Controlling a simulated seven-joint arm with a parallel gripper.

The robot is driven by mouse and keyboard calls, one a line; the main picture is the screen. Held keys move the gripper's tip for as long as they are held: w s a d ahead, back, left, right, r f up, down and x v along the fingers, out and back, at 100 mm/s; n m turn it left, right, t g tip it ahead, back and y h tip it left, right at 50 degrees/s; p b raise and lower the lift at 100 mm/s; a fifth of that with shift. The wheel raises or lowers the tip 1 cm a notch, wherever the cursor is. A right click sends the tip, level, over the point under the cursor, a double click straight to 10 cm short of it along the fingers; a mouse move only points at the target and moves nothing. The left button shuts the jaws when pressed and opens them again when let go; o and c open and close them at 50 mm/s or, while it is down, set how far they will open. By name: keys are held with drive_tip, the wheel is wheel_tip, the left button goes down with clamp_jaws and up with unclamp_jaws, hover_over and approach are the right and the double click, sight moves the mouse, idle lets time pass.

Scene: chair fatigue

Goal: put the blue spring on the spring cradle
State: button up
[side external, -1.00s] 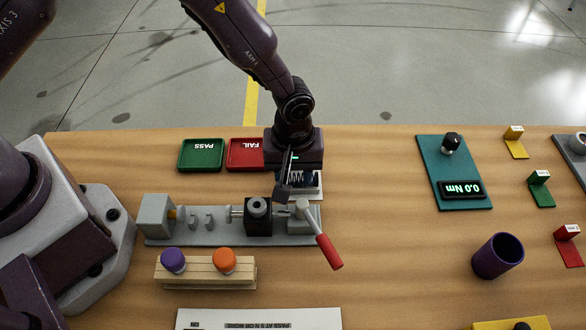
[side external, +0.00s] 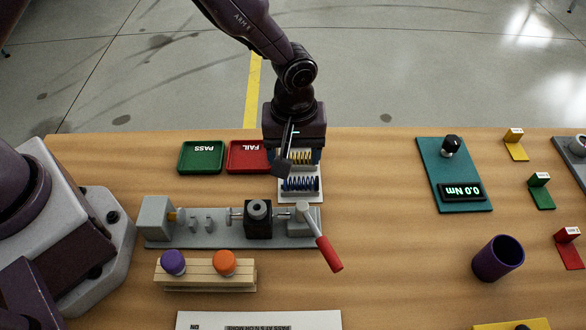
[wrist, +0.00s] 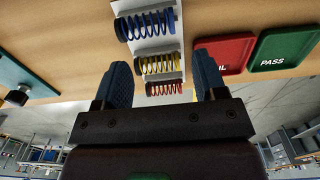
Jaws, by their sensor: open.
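The blue spring (side external: 300,184) lies across the near end of a white spring tray (side external: 287,198); it also shows in the wrist view (wrist: 146,24). My gripper (side external: 300,160) is open and points down over the tray's far part, behind the blue spring. In the wrist view its blue fingers (wrist: 163,75) are apart, with the yellow spring (wrist: 160,64) and red spring (wrist: 163,88) showing between or beyond them. Nothing appears held. The grey fixture (side external: 190,239) in front of the tray has small upright supports (side external: 201,221), seemingly the spring cradle, with no spring on them.
A red-handled lever (side external: 328,254) sits at the fixture's right end, close to the tray. The green PASS tray (side external: 201,157) and red FAIL tray (side external: 246,156) lie left of my gripper. A wooden block with purple and orange knobs (side external: 206,274) stands in front.

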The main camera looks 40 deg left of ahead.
wheel_tip(320, 180, up, 8)
drive_tip(key=s+a+r+m+t, duration=0.2)
drive_tip(key=s+a+r, duration=0.4)
drive_tip(key=r, duration=0.3)
drive_tip(key=s+a+r+m+t, duration=0.2)
drive_tip(key=s+a+r+m, duration=0.2)
drive_tip(key=a+r, duration=0.5)
drive_tip(key=shift+s+r+m+h, duration=0.3)
drive_tip(key=shift+s+r, duration=0.2)
drive_tip(key=shift+s, duration=0.7)
drive_tip(key=s+a, duration=0.1)
drive_tip(key=s, duration=0.1)
drive_tip(key=s+a+m+t, duration=0.1)
drive_tip(key=s, duration=0.1)
drive_tip(key=s+a+m, duration=0.1)
drive_tip(key=s, duration=0.1)
drive_tip(key=shift+s+r+t, duration=0.15)
drive_tip(key=shift+r+t, duration=0.15)
drive_tip(key=shift+c, duration=0.6)
